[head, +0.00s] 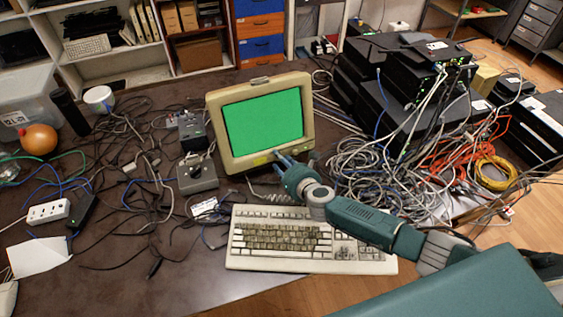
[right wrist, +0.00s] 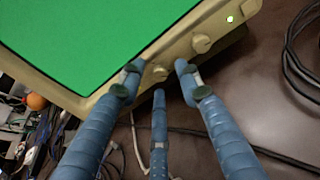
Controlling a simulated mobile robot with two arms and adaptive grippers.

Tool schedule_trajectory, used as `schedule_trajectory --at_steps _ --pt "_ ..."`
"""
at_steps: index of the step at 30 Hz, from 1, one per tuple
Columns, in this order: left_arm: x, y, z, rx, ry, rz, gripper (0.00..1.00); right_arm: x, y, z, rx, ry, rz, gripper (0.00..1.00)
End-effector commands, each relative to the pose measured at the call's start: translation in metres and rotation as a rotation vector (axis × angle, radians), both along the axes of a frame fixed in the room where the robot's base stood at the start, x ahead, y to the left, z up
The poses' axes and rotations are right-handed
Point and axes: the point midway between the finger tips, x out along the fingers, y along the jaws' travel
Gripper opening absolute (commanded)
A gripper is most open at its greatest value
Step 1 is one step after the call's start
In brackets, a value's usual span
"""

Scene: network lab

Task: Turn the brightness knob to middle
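The beige monitor (head: 222,130) with a plain green screen stands on the desk behind the keyboard. In the right wrist view, its lower bezel (right wrist: 120,80) carries two round beige knobs. One knob (right wrist: 160,73) sits between my fingertips, and the other knob (right wrist: 202,44) is farther right, outside the fingers. I cannot read any label that tells which is the brightness knob. My right gripper (head: 281,160) is at the bezel's lower edge. Its blue fingers (right wrist: 160,80) are spread around the nearer knob, with no clear contact. My left gripper is not in view.
A beige keyboard (head: 300,240) lies below my right arm. A grey box (head: 197,177) and tangled cables fill the desk left of the monitor. Stacked black network devices (head: 415,100) and more cables crowd the right. A small lit indicator (right wrist: 230,18) is on the bezel.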

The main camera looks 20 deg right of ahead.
Motion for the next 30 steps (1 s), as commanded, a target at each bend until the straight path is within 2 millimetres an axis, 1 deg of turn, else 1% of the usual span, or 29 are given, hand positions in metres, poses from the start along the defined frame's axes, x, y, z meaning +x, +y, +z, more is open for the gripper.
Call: schedule_trajectory --at_steps 8,9,14,23,26,30 --pt "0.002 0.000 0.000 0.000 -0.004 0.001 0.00 0.002 0.001 -0.001 0.000 0.000 0.001 0.34" --pt "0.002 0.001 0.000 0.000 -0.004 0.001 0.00 0.002 0.001 -0.001 0.000 0.000 0.001 0.32" --pt "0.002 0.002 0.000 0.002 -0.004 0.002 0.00 0.002 0.000 -0.001 0.000 0.000 0.001 0.00" --pt "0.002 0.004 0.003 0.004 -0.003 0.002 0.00 0.002 0.001 0.000 -0.010 0.000 0.004 0.00" --pt "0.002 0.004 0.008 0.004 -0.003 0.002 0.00 0.001 0.001 0.000 -0.032 0.000 0.009 0.00" --pt "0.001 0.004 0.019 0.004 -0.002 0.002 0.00 0.001 0.001 0.001 -0.091 -0.005 0.027 0.00"
